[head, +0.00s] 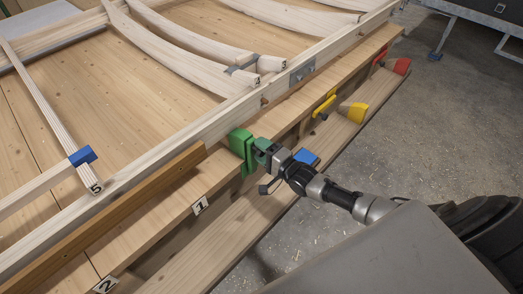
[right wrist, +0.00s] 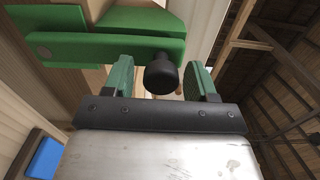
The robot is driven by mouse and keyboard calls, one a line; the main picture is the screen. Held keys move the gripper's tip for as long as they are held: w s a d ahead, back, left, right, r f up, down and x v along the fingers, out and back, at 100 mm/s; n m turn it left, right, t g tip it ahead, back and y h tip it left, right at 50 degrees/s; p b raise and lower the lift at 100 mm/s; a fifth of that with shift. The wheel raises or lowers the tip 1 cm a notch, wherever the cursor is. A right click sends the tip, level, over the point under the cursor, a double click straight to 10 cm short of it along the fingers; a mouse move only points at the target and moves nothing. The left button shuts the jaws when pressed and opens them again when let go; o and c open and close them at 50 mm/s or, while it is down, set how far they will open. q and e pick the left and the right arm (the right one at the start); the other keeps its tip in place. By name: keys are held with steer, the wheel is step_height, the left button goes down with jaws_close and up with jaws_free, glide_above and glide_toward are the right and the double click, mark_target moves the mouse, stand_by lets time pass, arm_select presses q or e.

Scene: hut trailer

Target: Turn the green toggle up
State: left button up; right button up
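The green toggle (head: 238,146) is on the side of the wooden table frame, near the middle of the head view. In the right wrist view its green bar (right wrist: 105,50) lies sideways across the top left, with a black knob (right wrist: 162,75) at its right end. My right gripper (head: 258,152) is at the toggle. In the right wrist view its two green-padded fingers (right wrist: 160,82) stand apart on either side of the knob, with gaps visible. The gripper is open. My left gripper is not in view.
A blue toggle part (head: 306,156) sits just right of my gripper and also shows in the right wrist view (right wrist: 44,158). Yellow (head: 352,111) and red (head: 400,66) toggles are further along the edge. Pale wooden beams (head: 180,55) lie on the table.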

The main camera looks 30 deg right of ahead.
steer(key=shift+s, duration=0.15)
steer(key=v, duration=1)
steer(key=shift+s, duration=0.25)
steer(key=shift+d, duration=0.1)
steer(key=s+d+f+n+g+h, duration=0.1)
steer(key=s+f+n+g+h, duration=0.4)
steer(key=f, duration=0.6)
steer(key=s+f+n+g, duration=0.2)
steer(key=s+f, duration=0.4)
steer(key=f, duration=0.6)
steer(key=s+a+f+n+g, duration=0.2)
steer(key=s+f+n+g, duration=0.1)
steer(key=s, duration=0.6)
steer(key=s+a+f+n+g, duration=0.3)
steer(key=s+f, duration=0.3)
steer(key=s, duration=0.3)
steer(key=s+a+f+n+g+h, duration=0.1)
steer(key=s+a+f+n+g, duration=0.2)
steer(key=s, duration=0.6)
step_height(320, 180, down, 3)
steer(key=shift+s+r+n, duration=0.15)
steer(key=shift+r+n, duration=0.1)
steer(key=shift+n, duration=0.05)
steer(key=shift+a, duration=0.1)
